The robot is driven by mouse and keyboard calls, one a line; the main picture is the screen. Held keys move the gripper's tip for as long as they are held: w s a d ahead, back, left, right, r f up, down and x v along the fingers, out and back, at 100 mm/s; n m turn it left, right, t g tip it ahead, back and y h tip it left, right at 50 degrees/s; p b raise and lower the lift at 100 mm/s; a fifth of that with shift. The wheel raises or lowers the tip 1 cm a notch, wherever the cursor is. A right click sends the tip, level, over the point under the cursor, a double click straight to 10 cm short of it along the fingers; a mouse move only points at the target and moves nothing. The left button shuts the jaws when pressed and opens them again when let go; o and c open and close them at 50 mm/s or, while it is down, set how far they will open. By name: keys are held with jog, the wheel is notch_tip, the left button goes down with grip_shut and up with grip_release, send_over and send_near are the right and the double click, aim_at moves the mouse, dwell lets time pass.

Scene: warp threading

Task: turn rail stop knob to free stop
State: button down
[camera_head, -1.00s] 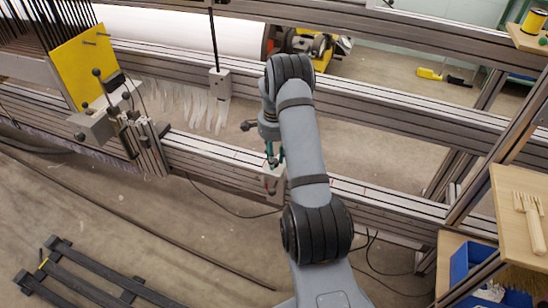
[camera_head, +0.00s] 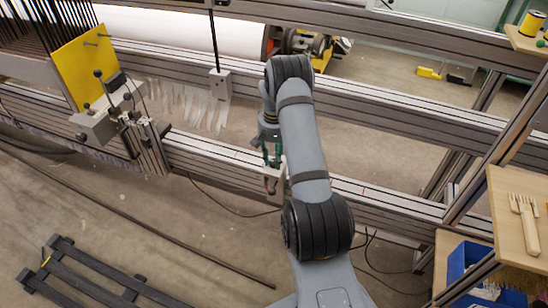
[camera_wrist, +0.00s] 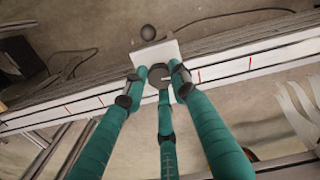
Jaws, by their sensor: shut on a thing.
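The rail stop is a pale block on the lower aluminium rail. It shows beside my arm in the head view (camera_head: 267,172) and in the wrist view (camera_wrist: 158,53). A dark round ball (camera_wrist: 148,32) sits at its far side in the wrist view. A dark knob (camera_wrist: 158,74) stands on its near side. My gripper (camera_wrist: 157,82) has teal fingers and is shut on this knob, with the fingertips around it. In the head view my gripper (camera_head: 272,155) is just above the block and partly hidden by my arm. The knob's exact angle cannot be told.
The lower rail (camera_head: 215,158) runs across the frame. A yellow plate (camera_head: 82,66) and a clamp assembly (camera_head: 125,122) stand at the left.

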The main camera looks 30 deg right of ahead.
aim_at(274, 161)
jog(key=shift+w+d+r+n, duration=0.1)
jog(key=shift+n, duration=0.7)
jog(key=c, duration=1.5)
grip_release()
jog(key=shift+o, duration=0.5)
notch_tip(274, 161, up, 12)
